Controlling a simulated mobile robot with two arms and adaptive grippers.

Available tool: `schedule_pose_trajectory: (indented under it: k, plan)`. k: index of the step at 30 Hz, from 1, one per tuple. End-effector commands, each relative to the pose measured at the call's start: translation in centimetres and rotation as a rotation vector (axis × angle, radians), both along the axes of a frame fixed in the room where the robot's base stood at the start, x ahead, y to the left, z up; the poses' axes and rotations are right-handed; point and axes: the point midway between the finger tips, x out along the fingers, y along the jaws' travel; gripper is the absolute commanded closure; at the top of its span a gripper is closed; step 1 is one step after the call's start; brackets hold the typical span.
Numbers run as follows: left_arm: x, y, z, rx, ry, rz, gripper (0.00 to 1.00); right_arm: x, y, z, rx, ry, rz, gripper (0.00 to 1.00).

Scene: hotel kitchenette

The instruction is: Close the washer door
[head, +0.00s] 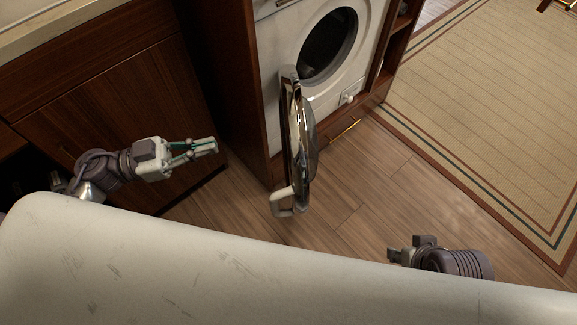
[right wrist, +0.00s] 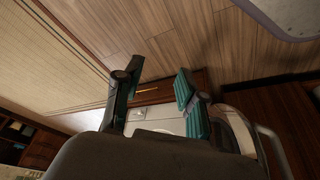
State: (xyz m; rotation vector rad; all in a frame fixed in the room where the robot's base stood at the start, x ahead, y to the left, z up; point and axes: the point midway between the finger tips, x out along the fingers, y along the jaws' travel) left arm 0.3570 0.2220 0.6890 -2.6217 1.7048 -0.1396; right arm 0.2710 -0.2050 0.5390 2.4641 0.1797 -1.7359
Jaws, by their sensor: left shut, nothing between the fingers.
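The white washer (head: 325,92) sits in a wooden cabinet, its round dark opening uncovered. Its door (head: 301,135) stands wide open, swung out from the front and seen nearly edge-on. A pale handle (head: 283,203) is at its near end. My left gripper (head: 212,145) is shut and empty, left of the door and apart from it. My right arm's wrist shows at the lower right of the head view, right of the door and apart from it. In the right wrist view my right gripper (right wrist: 160,76) has its fingers apart with nothing between them; the washer front (right wrist: 165,126) shows beyond.
A wooden cabinet (head: 105,105) with a pale counter stands on the left, close to my left arm. A drawer with a gold handle (head: 345,129) is below the washer. Wooden floor (head: 365,185) lies clear right of the door, with a striped rug (head: 490,100) beyond.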

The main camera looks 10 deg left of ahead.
Motion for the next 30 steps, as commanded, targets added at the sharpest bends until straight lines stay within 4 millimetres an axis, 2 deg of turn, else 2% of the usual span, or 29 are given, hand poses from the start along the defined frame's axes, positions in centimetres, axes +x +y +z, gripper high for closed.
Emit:
schedule_pose_trajectory:
  k: [3, 8, 11, 21, 27, 30]
  plan:
    - [-1.4, 0.5, -0.8, 0.041, 0.060, -0.094, 1.00, -0.5, -0.1, 0.0, -0.005, 0.024, -0.002, 0.60]
    - [-1.6, -0.3, -1.1, 0.049, 0.078, -0.124, 1.00, -0.3, -0.1, -0.2, -0.003, 0.013, -0.002, 0.60]
    - [-1.2, -1.7, -1.1, 0.047, 0.075, -0.123, 1.00, 0.4, 0.1, -0.2, 0.004, -0.020, 0.002, 0.60]
    - [1.0, -8.7, -1.0, 0.043, 0.072, -0.122, 1.00, 5.6, 1.8, 1.3, 0.059, -0.282, 0.022, 0.60]
    - [1.8, -11.5, -1.0, 0.044, 0.074, -0.121, 1.00, 8.2, 2.7, 2.8, 0.091, -0.431, 0.034, 0.60]
    - [2.1, -12.3, -1.0, 0.044, 0.075, -0.121, 1.00, 9.0, 2.9, 3.3, 0.100, -0.477, 0.036, 0.60]
